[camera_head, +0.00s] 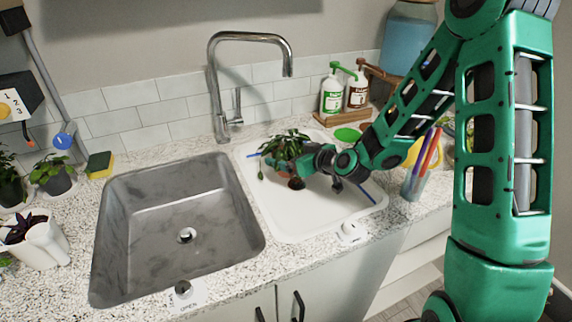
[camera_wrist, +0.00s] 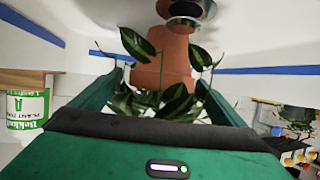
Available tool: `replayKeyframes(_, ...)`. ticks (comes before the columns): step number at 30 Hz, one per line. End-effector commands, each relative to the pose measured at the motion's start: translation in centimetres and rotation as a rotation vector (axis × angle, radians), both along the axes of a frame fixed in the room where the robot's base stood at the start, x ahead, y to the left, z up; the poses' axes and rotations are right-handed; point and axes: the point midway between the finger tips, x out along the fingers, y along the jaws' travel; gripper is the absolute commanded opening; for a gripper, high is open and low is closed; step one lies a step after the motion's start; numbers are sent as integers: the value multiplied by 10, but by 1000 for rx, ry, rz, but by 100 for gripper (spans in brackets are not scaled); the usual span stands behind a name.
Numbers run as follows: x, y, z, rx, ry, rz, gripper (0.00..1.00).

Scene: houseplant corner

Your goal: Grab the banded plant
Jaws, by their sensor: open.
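A leafy plant (camera_head: 285,146) in a terracotta pot (camera_head: 283,169) is in the white basin (camera_head: 262,205) right of the steel sink. I cannot make out a band on the pot. My gripper (camera_head: 310,160) is at the plant's right side. In the wrist view, the terracotta pot (camera_wrist: 163,62) appears upside down, with dark pale-edged leaves (camera_wrist: 140,45) below it. My gripper (camera_wrist: 160,88) is open, with its green jaws either side of the leaves. Contact with the pot cannot be told.
The steel sink (camera_head: 130,225) and tall faucet (camera_head: 213,85) are left of the basin. Pump bottles (camera_head: 332,97) stand behind on a wooden tray. A cup of pens (camera_head: 413,182) is to the right. Other potted plants (camera_head: 52,178) and a sponge (camera_head: 99,165) are at left.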

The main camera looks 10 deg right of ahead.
Motion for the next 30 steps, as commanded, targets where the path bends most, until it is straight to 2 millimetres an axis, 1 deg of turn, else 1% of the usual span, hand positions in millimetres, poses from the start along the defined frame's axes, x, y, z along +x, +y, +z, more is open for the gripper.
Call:
replayKeyframes(2, 4, 3, -1, -1, -1, 3, 94)
replayKeyframes(8, 26, 19, -9, -1, 0, 4, 94)
replayKeyframes(12, 38, 24, -15, -1, 1, 2, 94)
replayKeyframes(15, 42, 26, -16, 0, 0, 2, 94)
replayKeyframes(21, 42, 26, -16, 0, 0, 1, 94)
replayKeyframes(22, 42, 26, -16, 0, 0, 1, 90)
replayKeyframes(23, 42, 26, -16, -1, 1, 1, 82)
replayKeyframes(24, 42, 26, -16, -1, 1, 1, 73)
replayKeyframes(26, 42, 26, -16, -1, 1, 1, 58)
replayKeyframes(27, 42, 26, -16, -1, 1, 1, 49)
replayKeyframes(28, 42, 26, -16, -1, 1, 1, 42)
replayKeyframes(30, 42, 26, -16, 0, -1, 1, 32)
